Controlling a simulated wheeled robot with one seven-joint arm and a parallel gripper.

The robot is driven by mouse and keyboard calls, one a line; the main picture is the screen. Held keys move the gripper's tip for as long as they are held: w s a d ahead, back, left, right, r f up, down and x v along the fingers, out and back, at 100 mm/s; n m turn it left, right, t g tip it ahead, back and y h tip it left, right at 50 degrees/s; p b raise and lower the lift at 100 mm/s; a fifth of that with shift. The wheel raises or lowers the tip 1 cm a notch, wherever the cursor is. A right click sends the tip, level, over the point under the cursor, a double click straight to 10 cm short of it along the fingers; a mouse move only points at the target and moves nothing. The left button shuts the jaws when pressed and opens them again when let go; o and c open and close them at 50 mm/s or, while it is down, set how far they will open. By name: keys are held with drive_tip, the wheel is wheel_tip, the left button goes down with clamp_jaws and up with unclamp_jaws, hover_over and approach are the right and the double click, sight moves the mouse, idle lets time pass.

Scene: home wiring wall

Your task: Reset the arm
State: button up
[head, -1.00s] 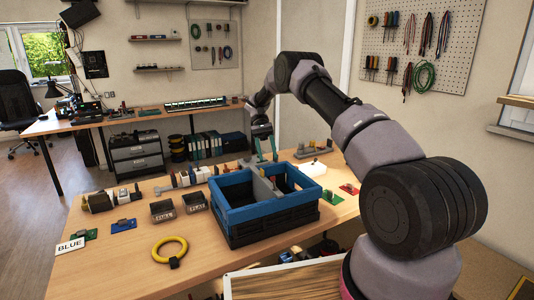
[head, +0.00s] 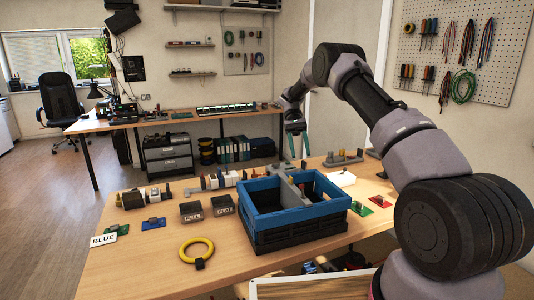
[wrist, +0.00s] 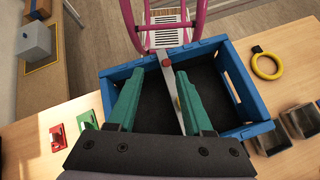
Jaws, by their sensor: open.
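My gripper (head: 298,145) is raised above the workbench, behind the blue-and-black crate in the head view. Its two green fingers point down and stand apart with nothing between them. In the wrist view my gripper (wrist: 158,78) shows in front of the crate (wrist: 245,82), fingers spread and empty. The crate (head: 300,215) stands on the wooden workbench (head: 130,265) with a grey divider across it. The crate floor looks dark and bare where it shows; the fingers hide part of it.
A yellow ring (head: 197,249), two dark bins (head: 222,205), a BLUE label (head: 103,240) and coloured cards (head: 153,223) lie left of the crate. A white box (head: 341,178) and a green card (head: 361,209) lie right. Open bench lies at front left.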

drive_tip(key=s+d+r+t, duration=0.2)
drive_tip(key=s+r+t, duration=0.2)
drive_tip(key=s+r, duration=0.5)
drive_tip(key=s+d+r+t, duration=0.3)
drive_tip(key=s+r, duration=0.2)
drive_tip(key=r, duration=0.8)
drive_tip(key=s+r+m+t+y, duration=0.2)
drive_tip(key=s+t, duration=0.8)
drive_tip(key=s, duration=0.9)
drive_tip(key=shift+d+r+y, duration=0.3)
drive_tip(key=shift+d, duration=0.05)
